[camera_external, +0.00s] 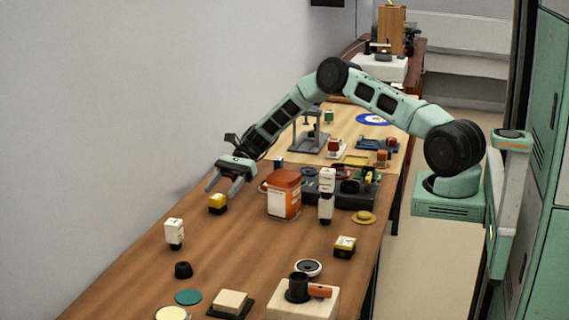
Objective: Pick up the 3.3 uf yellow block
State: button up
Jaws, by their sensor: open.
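A small yellow block with a dark lower part (217,202) sits on the wooden table (130,270), left of the orange jar. A second yellow-and-black block with a pale label (345,246) stands farther right, near the table's right edge. The markings are too small to read, so I cannot tell which is the 3.3 uf one. My gripper (222,189) is open, pointing down, with its fingers close above the first yellow block. I cannot tell whether the fingers reach down beside it. Nothing is held.
An orange jar with a white label (284,193) stands right of my gripper, beside a white-and-black upright item (326,194). A white block with a dark base (174,233) is at the left. A black knob (183,270) lies nearer. The wall borders the table's left side.

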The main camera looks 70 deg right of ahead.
aim_at(214, 203)
jog(key=shift+s+f+p+x, duration=0.1)
jog(key=shift+p+x, duration=0.25)
jog(key=shift+x, duration=1.15)
jog(key=shift+s+f+p+x, duration=0.1)
jog(key=shift+p+x, duration=0.2)
jog(key=shift+x, duration=1.15)
jog(key=c, duration=1.1)
